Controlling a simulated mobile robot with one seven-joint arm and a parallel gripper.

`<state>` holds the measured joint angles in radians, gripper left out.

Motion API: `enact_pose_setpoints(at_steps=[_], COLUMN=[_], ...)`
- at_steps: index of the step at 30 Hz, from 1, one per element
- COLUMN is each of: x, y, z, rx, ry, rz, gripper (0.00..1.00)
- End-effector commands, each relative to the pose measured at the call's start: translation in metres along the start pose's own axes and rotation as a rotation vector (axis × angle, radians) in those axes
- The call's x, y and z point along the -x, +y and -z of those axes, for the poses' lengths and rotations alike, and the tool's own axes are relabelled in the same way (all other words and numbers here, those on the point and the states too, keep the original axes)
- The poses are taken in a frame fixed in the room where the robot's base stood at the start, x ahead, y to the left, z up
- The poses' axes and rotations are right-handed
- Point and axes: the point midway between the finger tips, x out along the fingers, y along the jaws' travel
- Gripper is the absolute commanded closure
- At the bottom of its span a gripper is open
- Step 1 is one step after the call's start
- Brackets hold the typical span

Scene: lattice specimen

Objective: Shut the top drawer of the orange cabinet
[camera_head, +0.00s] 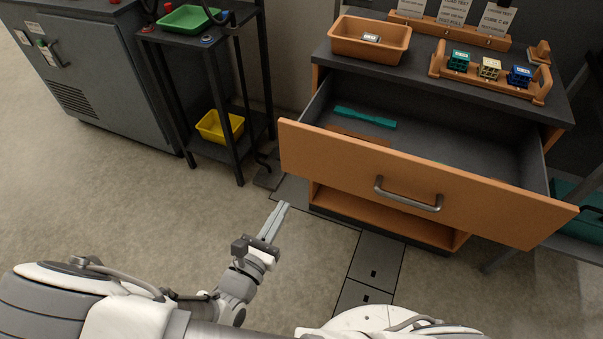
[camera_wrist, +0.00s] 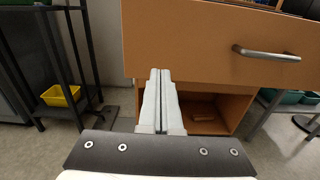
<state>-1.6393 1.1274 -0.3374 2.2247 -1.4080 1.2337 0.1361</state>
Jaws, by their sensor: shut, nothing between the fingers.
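The orange cabinet (camera_head: 318,75) stands at the right in the head view. Its top drawer (camera_head: 335,160) is pulled far out, with a grey bar handle (camera_head: 408,196) on its orange front. A teal flat item (camera_head: 365,117) lies inside. My gripper (camera_head: 282,208) is shut and empty, in front of and left of the handle, apart from the drawer. In the wrist view my gripper (camera_wrist: 160,75) points at the lower left part of the drawer front (camera_wrist: 200,40); the handle (camera_wrist: 266,53) is up and to the right. I cannot tell the exact gap.
An orange tray (camera_head: 345,45) and a rack of small cubes (camera_head: 495,83) stand on the cabinet top. A black shelf stand (camera_head: 240,150) with a yellow bin (camera_head: 218,127) is to the left. An open compartment (camera_head: 340,202) lies below the drawer. Floor in front is clear.

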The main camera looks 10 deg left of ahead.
Motion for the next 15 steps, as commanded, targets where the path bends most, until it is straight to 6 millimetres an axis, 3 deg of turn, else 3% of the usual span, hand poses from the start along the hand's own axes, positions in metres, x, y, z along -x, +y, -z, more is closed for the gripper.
enact_pose_setpoints(at_steps=[5,15], x=[-0.009,-0.077], y=[0.003,0.002], z=[0.004,0.004], rx=[0.010,0.010], ry=[-0.007,-0.007], rz=[-0.017,-0.011], gripper=[1.00,1.00])
